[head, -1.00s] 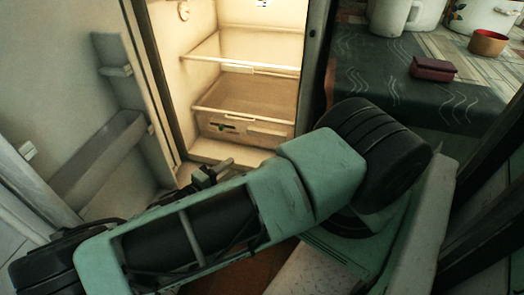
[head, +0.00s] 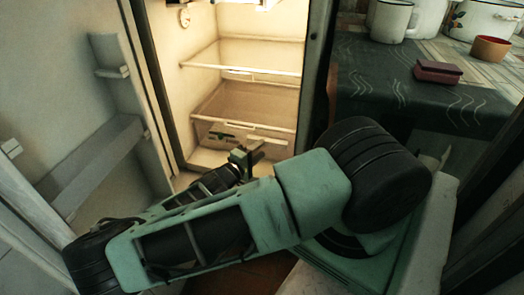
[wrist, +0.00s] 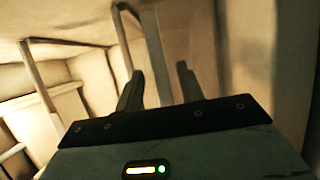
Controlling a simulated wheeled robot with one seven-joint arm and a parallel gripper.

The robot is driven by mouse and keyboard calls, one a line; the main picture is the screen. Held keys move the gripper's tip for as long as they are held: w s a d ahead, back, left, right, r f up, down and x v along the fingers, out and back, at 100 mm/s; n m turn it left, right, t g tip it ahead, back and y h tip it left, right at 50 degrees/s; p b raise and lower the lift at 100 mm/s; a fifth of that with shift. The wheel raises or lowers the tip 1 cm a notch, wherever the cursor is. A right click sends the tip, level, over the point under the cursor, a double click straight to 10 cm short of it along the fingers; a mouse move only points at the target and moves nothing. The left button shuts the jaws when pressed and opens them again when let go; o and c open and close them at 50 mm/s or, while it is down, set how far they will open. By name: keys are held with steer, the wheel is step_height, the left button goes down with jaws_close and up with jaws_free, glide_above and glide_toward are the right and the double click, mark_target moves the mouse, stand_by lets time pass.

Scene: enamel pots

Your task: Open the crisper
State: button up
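The crisper (head: 270,134) is the clear drawer at the bottom of the lit, open fridge. Its front has a handle bar and a small dark and green slider at the left, and it looks shut. My gripper (head: 254,153) is low in front of the crisper's front, overlapping its lower edge in the head view; I cannot tell whether it touches.
The fridge door (head: 75,110) stands open at the left, with door shelves (head: 95,160) on its inside. A glass shelf (head: 245,67) is above the crisper. At the right, a counter (head: 375,85) with a dark cloth holds a maroon box (head: 438,72), an orange bowl (head: 490,48) and enamel pots.

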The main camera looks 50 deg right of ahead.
steer(key=shift+d, duration=1.15)
jaws_close()
steer(key=s+a+p, duration=0.1)
steer(key=s+a, duration=0.2)
steer(key=a, duration=0.6)
steer(key=s+a+p, duration=0.2)
steer(key=s+a, duration=0.2)
steer(key=a, duration=0.4)
steer(key=shift+s+a+f, duration=0.15)
steer(key=shift+a+f, duration=0.1)
steer(key=shift+a, duration=0.15)
jaws_free()
steer(key=shift+r, duration=0.1)
steer(key=shift+r+p, duration=0.1)
steer(key=shift+p, duration=0.2)
steer(key=a+p, duration=0.2)
steer(key=a, duration=1.5)
steer(key=shift+a, duration=0.2)
